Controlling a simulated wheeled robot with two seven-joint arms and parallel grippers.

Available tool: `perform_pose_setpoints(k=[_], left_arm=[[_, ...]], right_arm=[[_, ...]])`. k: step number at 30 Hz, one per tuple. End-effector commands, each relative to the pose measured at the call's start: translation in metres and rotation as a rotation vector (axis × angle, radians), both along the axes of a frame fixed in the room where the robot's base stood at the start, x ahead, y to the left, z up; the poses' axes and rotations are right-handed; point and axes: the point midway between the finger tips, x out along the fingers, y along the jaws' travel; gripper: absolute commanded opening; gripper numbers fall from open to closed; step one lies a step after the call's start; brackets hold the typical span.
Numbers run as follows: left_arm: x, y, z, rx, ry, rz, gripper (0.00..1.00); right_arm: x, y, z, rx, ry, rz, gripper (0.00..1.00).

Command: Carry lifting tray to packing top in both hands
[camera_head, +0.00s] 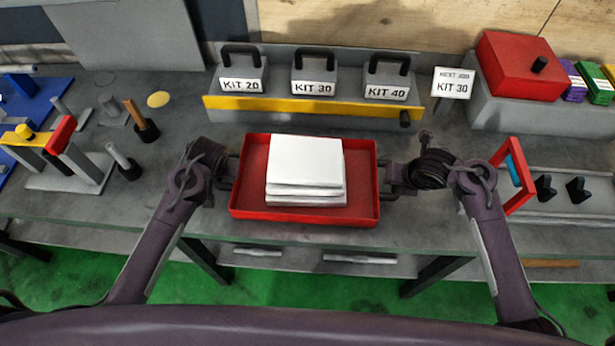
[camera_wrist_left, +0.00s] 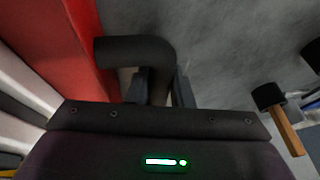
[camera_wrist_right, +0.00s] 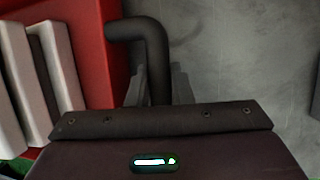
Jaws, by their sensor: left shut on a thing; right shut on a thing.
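The red lifting tray (camera_head: 305,214) is in the middle of the head view, over the front part of the grey bench. A stack of white slabs (camera_head: 305,162) lies in it. My left gripper (camera_head: 226,172) is shut on the tray's dark left handle, which shows close up in the left wrist view (camera_wrist_left: 150,52). My right gripper (camera_head: 392,175) is shut on the dark right handle, which shows in the right wrist view (camera_wrist_right: 150,45). The tray looks about level. I cannot tell whether its underside touches the bench. No surface is clearly marked as the packing top.
Grey kit boxes with black handles (camera_head: 314,75) stand behind the tray on a yellow-edged shelf (camera_head: 300,110). A sign reading KIT 30 (camera_head: 453,86) and a red box (camera_head: 520,65) are at the back right. Fixtures (camera_head: 75,165) stand left; a red frame (camera_head: 514,175) stands right.

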Motion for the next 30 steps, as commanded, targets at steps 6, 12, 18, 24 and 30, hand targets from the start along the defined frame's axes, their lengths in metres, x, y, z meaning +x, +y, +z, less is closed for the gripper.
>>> perform_pose_setpoints(k=[6, 12, 18, 24, 30], left_arm=[[0.003, 0.001, -0.008, -0.001, -0.012, 0.002, 0.0], [0.0, 0.001, -0.013, 0.001, 0.0, 0.001, 0.37], [0.0, 0.0, -0.013, 0.0, 0.0, 0.0, 0.41], [-0.002, -0.001, -0.008, 0.0, -0.001, 0.0, 0.41], [-0.014, -0.007, 0.021, -0.001, -0.004, -0.001, 0.41]], right_arm=[[0.003, 0.0, -0.008, 0.002, -0.011, -0.002, 0.0], [0.0, -0.001, -0.013, -0.001, 0.0, -0.001, 0.37], [0.0, 0.0, -0.013, -0.001, 0.0, 0.0, 0.41], [0.0, 0.0, -0.013, 0.0, 0.0, 0.0, 0.41], [0.0, 0.0, -0.013, 0.0, 0.0, 0.0, 0.41]])
